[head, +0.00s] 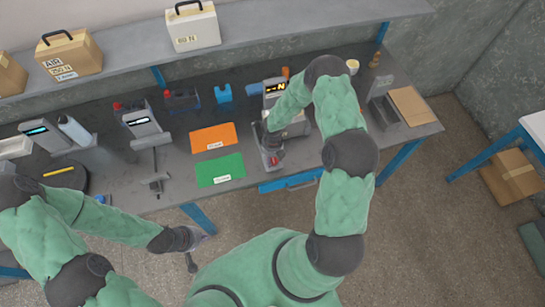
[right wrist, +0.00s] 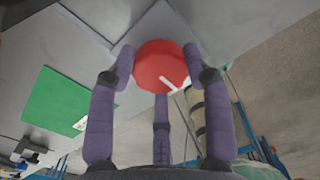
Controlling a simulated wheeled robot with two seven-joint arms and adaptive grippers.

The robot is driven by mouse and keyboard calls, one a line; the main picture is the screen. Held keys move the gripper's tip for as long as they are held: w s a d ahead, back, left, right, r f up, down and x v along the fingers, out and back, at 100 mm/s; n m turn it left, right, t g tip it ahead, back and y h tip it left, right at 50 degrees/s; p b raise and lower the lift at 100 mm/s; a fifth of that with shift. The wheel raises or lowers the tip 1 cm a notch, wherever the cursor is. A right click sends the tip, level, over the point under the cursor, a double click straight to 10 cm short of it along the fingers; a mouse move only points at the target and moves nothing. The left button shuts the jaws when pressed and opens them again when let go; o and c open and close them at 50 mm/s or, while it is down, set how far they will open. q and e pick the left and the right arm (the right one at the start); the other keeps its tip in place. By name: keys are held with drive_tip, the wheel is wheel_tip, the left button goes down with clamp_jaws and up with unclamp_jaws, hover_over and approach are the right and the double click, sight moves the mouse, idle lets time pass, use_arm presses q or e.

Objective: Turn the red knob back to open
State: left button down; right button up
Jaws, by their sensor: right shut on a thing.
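The red knob (right wrist: 158,66) fills the top middle of the right wrist view; it is round, with a white line across its face pointing to the lower right. My right gripper (right wrist: 160,80) has its three purple-grey fingers around the knob and is shut on it. In the head view the right gripper (head: 268,135) is over the grey device on the bench, and a bit of the red knob (head: 275,158) shows just below it. My left gripper (head: 185,240) hangs in front of the bench, away from everything; its fingers are too small to read.
An orange mat (head: 213,138) and a green mat (head: 219,170) lie left of the device. Devices with lit displays, blue and dark containers stand farther left and behind. A grey tray (head: 384,114) and brown board (head: 411,106) are at right. Cases sit on the shelf (head: 255,26).

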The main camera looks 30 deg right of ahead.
drive_tip(key=shift+w+d+r, duration=0.2)
drive_tip(key=shift+w+d, duration=0.05)
drive_tip(key=shift+w, duration=0.2)
drive_tip(key=o, duration=1.2)
drive_tip(key=shift+c, duration=0.2)
drive_tip(key=shift+f, duration=0.1)
drive_tip(key=shift+s, duration=0.1)
drive_tip(key=shift+a, duration=0.1)
wheel_tip(320, 180, up, 12)
